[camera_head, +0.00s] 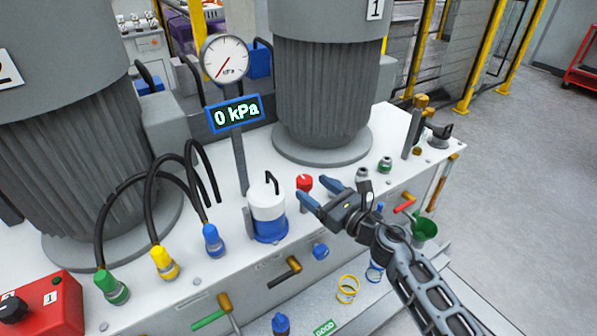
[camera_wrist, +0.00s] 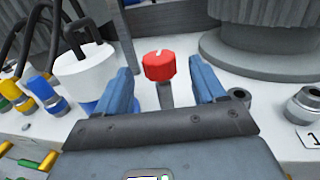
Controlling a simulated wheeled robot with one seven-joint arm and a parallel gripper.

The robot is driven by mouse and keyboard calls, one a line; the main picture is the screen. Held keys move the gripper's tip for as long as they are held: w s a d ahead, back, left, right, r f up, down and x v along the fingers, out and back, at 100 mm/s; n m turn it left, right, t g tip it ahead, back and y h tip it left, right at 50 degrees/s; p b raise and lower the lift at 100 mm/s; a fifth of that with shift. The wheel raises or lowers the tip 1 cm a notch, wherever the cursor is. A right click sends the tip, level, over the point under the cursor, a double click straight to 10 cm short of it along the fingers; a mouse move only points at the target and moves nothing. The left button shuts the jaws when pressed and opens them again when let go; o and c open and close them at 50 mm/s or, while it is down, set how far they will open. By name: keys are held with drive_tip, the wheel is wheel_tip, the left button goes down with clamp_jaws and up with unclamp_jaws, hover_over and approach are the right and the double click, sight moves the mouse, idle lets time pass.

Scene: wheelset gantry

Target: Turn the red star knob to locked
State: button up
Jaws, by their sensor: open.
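The red star knob (camera_head: 304,182) stands on a short grey stem on top of the white bench, just right of the white and blue canister. In the wrist view the knob (camera_wrist: 159,66) shows a white pointer mark on its top. My gripper (camera_head: 317,189) is open, with its blue fingers near the knob. In the wrist view my gripper (camera_wrist: 162,82) has one finger on either side of the knob's line, and the knob appears centred beyond the gap. I cannot tell whether the fingertips reach around it. No contact shows.
The white and blue canister (camera_head: 267,212) stands close left of the knob. A large ribbed motor (camera_head: 325,90) rises behind it. Hose fittings, including a yellow one (camera_head: 164,263), line the left.

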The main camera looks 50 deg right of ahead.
sight(299, 177)
drive_tip(key=shift+w+d+p, duration=0.2)
drive_tip(key=shift+w+p, duration=0.1)
drive_tip(key=shift+w, duration=1.25)
drive_tip(key=shift+w+d+p, duration=0.15)
drive_tip(key=shift+w+p, duration=0.1)
drive_tip(key=shift+w, duration=1.25)
drive_tip(key=c, duration=1)
